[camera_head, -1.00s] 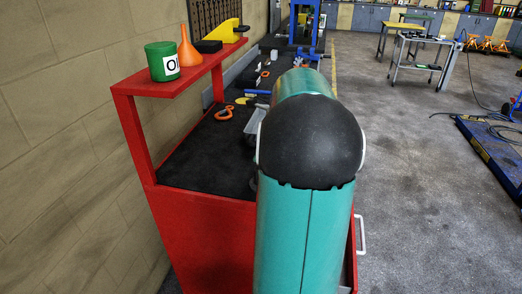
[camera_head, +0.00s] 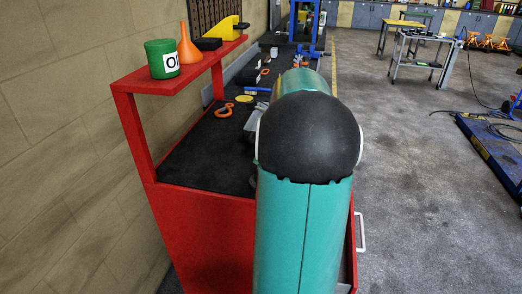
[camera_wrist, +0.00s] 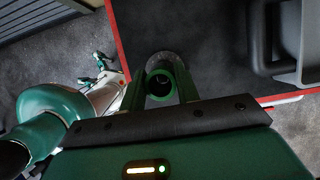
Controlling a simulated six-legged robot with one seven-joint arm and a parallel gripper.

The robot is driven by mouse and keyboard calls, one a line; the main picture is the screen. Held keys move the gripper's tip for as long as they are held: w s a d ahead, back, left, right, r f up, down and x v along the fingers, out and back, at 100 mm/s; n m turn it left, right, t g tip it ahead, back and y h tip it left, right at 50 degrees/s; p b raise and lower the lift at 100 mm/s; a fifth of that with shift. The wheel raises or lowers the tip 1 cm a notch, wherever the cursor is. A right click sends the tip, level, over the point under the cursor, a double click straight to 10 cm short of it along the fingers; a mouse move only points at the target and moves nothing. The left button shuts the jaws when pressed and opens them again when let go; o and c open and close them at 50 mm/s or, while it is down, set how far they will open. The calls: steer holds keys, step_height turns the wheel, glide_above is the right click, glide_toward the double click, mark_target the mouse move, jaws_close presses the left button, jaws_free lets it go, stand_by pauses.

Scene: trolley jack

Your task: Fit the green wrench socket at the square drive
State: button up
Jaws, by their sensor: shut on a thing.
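In the wrist view my gripper (camera_wrist: 161,88) is shut on the green wrench socket (camera_wrist: 153,92), a short green piece with a dark round opening facing the camera. A grey round part (camera_wrist: 165,60) shows just beyond the socket, over the black bench top. I cannot tell whether the socket touches it. No square drive can be made out; it may be hidden behind the socket. In the head view my own arm hides the gripper and the socket.
The red bench (camera_head: 205,235) has a black top (camera_head: 205,160) and a raised shelf with a green can (camera_head: 160,60) and orange funnel (camera_head: 188,45). An orange hook (camera_head: 224,111) lies on the top. A dark grey container (camera_wrist: 295,45) stands at right in the wrist view.

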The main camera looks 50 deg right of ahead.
steer(key=shift+f, duration=0.55)
steer(key=o, duration=1.2)
steer(key=v, duration=1.4)
steer(key=shift+f, duration=0.1)
